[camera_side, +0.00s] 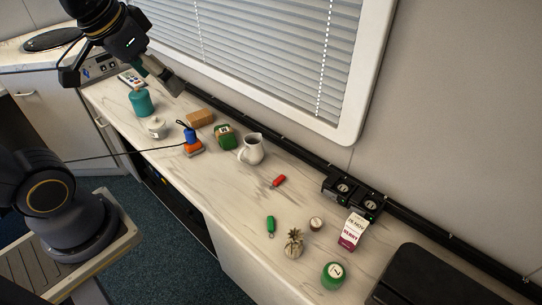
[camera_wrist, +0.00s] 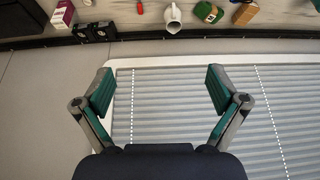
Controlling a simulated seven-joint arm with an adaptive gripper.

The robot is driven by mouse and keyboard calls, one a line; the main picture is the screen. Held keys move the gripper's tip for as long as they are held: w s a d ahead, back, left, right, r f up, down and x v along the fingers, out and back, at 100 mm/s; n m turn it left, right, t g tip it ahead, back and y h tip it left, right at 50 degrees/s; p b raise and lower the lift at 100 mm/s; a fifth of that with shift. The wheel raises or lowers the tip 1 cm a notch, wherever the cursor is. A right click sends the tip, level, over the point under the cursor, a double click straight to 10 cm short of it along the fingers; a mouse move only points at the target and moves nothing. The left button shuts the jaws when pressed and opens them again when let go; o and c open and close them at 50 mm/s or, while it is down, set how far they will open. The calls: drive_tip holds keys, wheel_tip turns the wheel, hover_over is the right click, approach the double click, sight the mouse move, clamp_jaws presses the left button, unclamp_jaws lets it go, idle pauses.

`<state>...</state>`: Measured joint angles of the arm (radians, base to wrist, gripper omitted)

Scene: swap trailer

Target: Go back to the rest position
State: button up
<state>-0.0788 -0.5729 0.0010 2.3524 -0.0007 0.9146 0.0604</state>
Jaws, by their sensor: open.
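My gripper (camera_side: 161,78) is at the upper left of the side view, raised above the far end of the marble-look counter (camera_side: 195,185). In the wrist view my gripper (camera_wrist: 157,92) shows two green-padded fingers spread wide apart, with nothing between them. Behind the fingers are the window blinds (camera_wrist: 175,115). The counter (camera_wrist: 220,27) shows only along the top edge of the wrist view. My gripper touches nothing that I can see.
On the counter stand a teal bottle (camera_side: 141,103), a white lidded pot (camera_side: 156,128), a cardboard block (camera_side: 200,118), a blue-and-orange item (camera_side: 191,142), a green package (camera_side: 225,137), a white pitcher (camera_side: 252,149) and a carton (camera_side: 353,230). A black rail (camera_side: 300,158) runs along the wall.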

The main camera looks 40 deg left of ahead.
drive_tip(key=s, duration=0.1)
drive_tip(key=s+d+f, duration=0.1)
drive_tip(key=s+d, duration=0.1)
drive_tip(key=shift+s+f, duration=0.4)
